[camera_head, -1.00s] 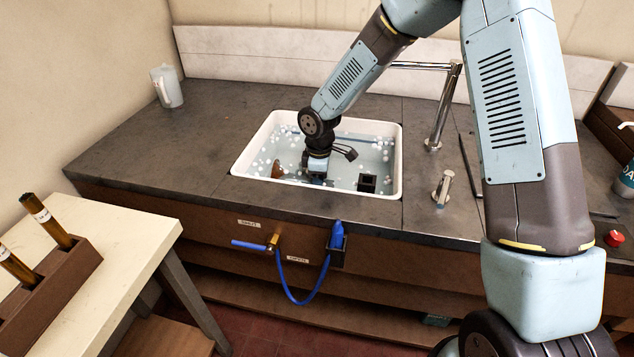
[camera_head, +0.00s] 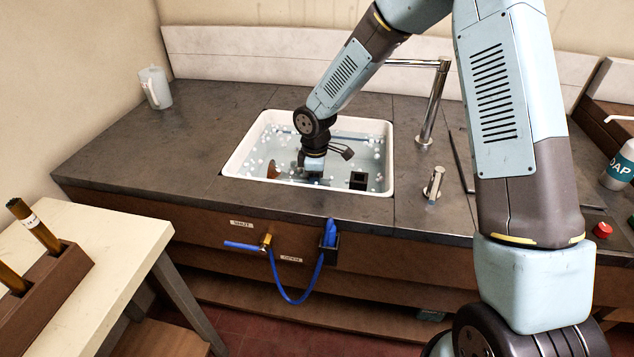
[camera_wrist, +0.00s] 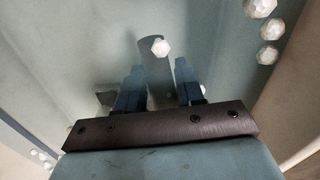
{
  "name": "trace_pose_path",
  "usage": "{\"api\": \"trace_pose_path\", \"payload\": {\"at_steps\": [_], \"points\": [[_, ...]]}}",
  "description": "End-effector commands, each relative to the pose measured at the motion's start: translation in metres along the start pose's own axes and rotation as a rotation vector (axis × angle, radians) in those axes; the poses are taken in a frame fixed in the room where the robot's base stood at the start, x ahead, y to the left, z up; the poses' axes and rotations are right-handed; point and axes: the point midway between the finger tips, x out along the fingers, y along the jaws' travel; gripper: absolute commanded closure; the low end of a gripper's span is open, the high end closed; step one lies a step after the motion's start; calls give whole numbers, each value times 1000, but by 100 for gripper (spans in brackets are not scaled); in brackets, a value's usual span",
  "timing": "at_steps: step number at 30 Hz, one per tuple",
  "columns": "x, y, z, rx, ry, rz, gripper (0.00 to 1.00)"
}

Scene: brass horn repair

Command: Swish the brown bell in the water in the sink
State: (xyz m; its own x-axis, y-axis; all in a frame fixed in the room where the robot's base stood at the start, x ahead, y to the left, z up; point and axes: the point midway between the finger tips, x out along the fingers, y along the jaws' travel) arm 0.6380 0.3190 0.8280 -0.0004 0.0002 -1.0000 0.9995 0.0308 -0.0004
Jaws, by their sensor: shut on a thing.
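The white sink (camera_head: 228,172) is full of pale water with several white foam blobs on it. My gripper (camera_head: 312,177) reaches down into this water, near the middle of the sink. A brown piece of the bell (camera_head: 273,171) shows at the water just left of my gripper; the rest is under water or hidden. In the wrist view my gripper (camera_wrist: 159,72) has its fingers on either side of a dim tube-like part, shut on the bell. One foam blob lies over that part.
A small black box (camera_head: 358,180) is in the sink, right of my gripper. A tall chrome faucet (camera_head: 432,105) and a short chrome fitting (camera_head: 433,183) stand right of the sink. A clear jug (camera_head: 156,88) stands at the back left.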

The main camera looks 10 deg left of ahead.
Motion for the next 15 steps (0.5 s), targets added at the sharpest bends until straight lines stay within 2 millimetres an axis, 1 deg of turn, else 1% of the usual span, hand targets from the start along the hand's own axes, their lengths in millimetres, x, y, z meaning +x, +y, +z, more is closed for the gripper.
{"api": "trace_pose_path", "payload": {"at_steps": [15], "points": [[0,2,-17,-1,0,0,100]]}}
